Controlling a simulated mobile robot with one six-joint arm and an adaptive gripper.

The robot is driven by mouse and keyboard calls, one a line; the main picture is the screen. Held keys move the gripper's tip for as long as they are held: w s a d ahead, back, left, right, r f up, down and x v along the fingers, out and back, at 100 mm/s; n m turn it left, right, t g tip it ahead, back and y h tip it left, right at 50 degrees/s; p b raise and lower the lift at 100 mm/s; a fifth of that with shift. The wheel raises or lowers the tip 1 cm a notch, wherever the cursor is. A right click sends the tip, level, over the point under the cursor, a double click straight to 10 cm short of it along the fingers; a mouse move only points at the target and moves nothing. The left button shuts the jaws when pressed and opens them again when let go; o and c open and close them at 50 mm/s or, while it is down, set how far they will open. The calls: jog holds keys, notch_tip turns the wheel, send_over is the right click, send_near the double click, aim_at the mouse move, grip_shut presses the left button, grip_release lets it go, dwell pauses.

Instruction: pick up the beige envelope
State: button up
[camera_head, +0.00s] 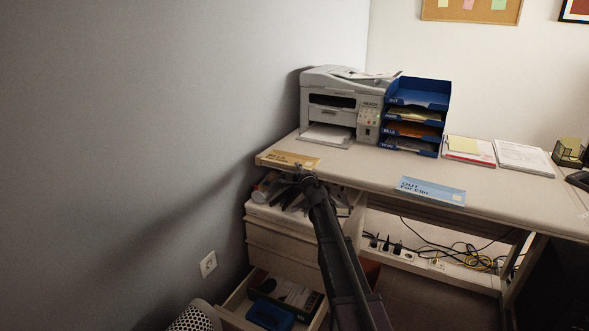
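A flat tan piece with lettering (291,160) lies at the desk's front left edge. It looks like a label, but I cannot be sure. A blue letter tray stack (444,93) stands at the back of the desk. Yellowish paper (414,114) shows in an upper compartment and an orange piece (410,130) lower down. My gripper (299,178) is by the desk's front left edge, just in front of the tan piece and over the open space below. Its fingers are dark and small here, so their opening is unclear.
A printer (336,100) stands left of the trays, near the wall. Paper piles (522,157) lie to the right. A blue "OUT" label (431,190) is on the front edge. An open lower drawer (240,303) juts out under the desk. The desk's middle is clear.

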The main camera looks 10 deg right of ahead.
jog(key=shift+w+a, duration=0.15)
jog(key=shift+w, duration=0.9)
grip_shut()
notch_tip(320, 180, up, 3)
jog(key=p, duration=0.2)
jog(key=shift+f+p, duration=0.2)
jog(key=shift+p, duration=0.1)
